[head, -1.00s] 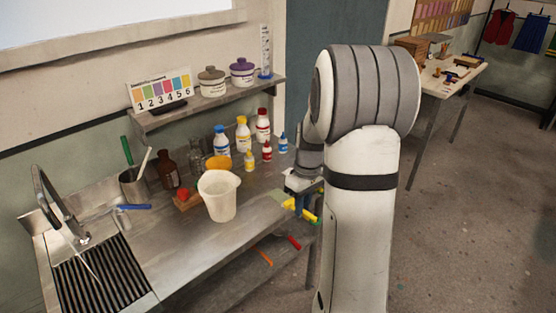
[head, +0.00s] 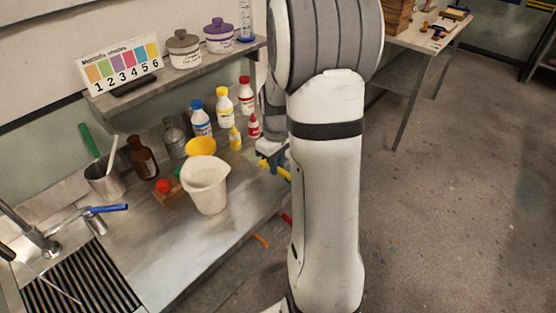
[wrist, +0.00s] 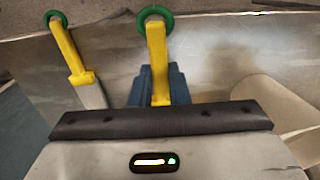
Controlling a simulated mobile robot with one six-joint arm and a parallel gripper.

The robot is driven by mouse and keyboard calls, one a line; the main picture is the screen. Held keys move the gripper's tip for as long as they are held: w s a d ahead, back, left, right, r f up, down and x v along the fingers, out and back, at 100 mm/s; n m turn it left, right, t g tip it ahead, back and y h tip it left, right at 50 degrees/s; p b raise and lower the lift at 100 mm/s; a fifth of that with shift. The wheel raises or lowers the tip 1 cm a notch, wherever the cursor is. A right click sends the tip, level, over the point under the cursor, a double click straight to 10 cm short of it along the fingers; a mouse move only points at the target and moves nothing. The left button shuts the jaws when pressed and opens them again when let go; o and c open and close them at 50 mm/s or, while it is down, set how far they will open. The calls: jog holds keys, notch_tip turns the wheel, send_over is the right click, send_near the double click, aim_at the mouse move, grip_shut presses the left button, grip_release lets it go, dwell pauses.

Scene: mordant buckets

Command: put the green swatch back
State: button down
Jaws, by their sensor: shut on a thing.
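My gripper (head: 272,160) is at the right end of the steel bench, partly hidden behind my arm in the head view. In the wrist view its blue-grey fingers (wrist: 178,84) close on both sides of a yellow handle (wrist: 156,58) with a green ring at its far end. A second yellow handle with a green ring (wrist: 72,55) lies to the left, apart from the fingers. I cannot make out a separate green swatch for sure. A card with coloured patches numbered one to six (head: 123,68) stands on the shelf.
A white bucket (head: 207,186) stands left of my gripper, with a yellow bowl (head: 201,146) behind it. Several bottles (head: 201,119) stand at the back, below the shelf (head: 190,78). A sink with a ribbed drainer (head: 80,280) is at the left. The front of the bench is fairly clear.

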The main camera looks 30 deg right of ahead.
aim_at(277, 187)
notch_tip(277, 187, down, 7)
jog(key=b, duration=0.4)
jog(key=shift+r, duration=0.2)
jog(key=c, duration=1.3)
grip_release()
jog(key=shift+r, duration=3.95)
